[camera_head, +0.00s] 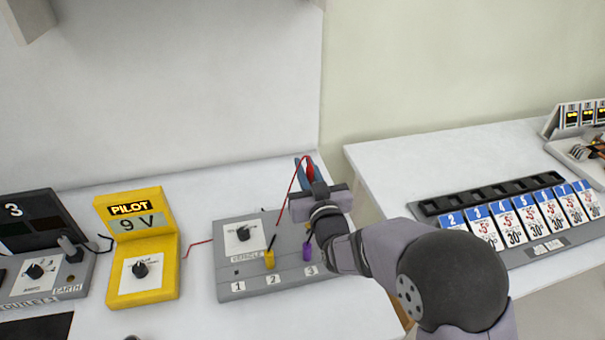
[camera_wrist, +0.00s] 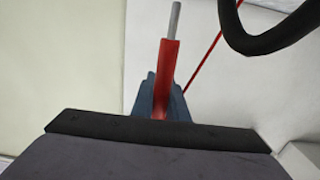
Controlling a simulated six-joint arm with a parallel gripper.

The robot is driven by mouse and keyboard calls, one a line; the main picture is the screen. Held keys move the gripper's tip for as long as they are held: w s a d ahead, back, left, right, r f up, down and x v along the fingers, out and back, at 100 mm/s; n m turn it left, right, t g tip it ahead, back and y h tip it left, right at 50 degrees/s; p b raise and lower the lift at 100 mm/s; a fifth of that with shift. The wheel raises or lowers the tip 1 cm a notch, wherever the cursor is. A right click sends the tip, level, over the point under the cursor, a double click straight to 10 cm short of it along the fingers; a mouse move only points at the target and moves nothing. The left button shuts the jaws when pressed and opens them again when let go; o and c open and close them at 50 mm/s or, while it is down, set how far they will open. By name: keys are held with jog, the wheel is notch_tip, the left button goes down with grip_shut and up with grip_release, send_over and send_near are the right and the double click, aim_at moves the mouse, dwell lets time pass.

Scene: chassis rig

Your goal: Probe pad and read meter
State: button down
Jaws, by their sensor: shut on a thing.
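My gripper (camera_head: 308,172) is shut on a red probe (camera_wrist: 168,75) with a grey metal tip. In the wrist view the red body stands between the blue-grey fingers, tip pointing up the picture. In the head view the probe (camera_head: 310,170) is above the back right of the grey VEHICLE panel (camera_head: 222,262), with a red lead hanging from it. That panel has a dial and positions numbered 1, 2 and 3. The yellow PILOT meter (camera_head: 148,296) reads 9 V. My arm hides the panel's right part.
A rack of numbered cards (camera_head: 520,222) lies on the right table. A gap separates the two tables. Bare table shows in front of the VEHICLE panel.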

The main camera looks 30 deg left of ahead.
jog(key=shift+f, duration=0.15)
jog(key=shift+f+b, duration=1.45)
jog(key=shift+f, duration=1.4)
jog(key=shift+s+f+b, duration=0.1)
jog(key=shift+f+b, duration=0.9)
jog(key=shift+b, duration=0.1)
dwell(2.6)
jog(key=shift+r, duration=0.15)
notch_tip(320, 180, up, 8)
jog(key=p, duration=0.3)
jog(key=shift+f+p, duration=0.2)
jog(key=shift+p, duration=0.2)
